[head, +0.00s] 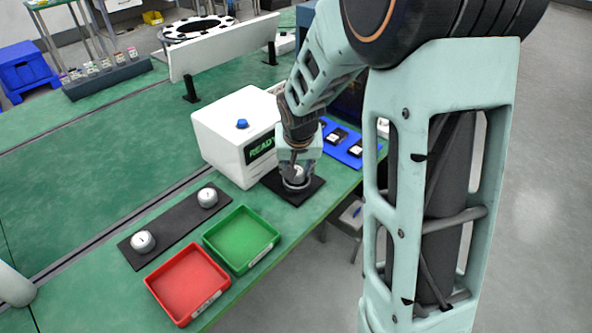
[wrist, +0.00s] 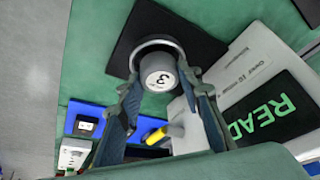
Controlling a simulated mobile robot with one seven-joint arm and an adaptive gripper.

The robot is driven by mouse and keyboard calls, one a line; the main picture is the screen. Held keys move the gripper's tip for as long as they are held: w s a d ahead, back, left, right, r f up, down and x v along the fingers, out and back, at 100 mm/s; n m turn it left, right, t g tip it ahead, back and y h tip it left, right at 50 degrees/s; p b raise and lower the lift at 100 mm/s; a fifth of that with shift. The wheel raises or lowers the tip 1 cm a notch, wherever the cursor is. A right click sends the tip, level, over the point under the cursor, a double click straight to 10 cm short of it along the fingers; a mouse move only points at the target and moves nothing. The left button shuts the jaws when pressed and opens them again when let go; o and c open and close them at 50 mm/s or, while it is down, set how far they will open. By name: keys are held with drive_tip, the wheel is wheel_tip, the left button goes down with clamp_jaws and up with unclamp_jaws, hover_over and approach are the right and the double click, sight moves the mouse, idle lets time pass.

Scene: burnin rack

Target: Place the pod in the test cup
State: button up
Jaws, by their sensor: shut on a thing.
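The pod (wrist: 159,80), a light grey cylinder with a "3" on its top, is between the fingers of my gripper (wrist: 160,92), which is shut on it. The test cup (wrist: 158,43) is a grey metal ring on a black pad (wrist: 200,38). The pod overlaps the cup's opening in the wrist view; I cannot tell how far it is inside. In the head view my gripper (head: 298,164) points down over the cup (head: 297,185), beside the white tester (head: 222,130) with a green READY screen and blue button.
Two other pods (head: 143,241) (head: 208,197) stand on a dark strip at left. A green tray (head: 242,238) and a red tray (head: 188,284) lie at the table's front. A blue rack (head: 343,150) with black items is right of the tester.

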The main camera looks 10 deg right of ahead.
drive_tip(key=shift+f+b, duration=0.45)
drive_tip(key=shift+b, duration=0.15)
drive_tip(key=shift+f, duration=0.15)
drive_tip(key=o, duration=1.1)
drive_tip(key=shift+o, duration=0.2)
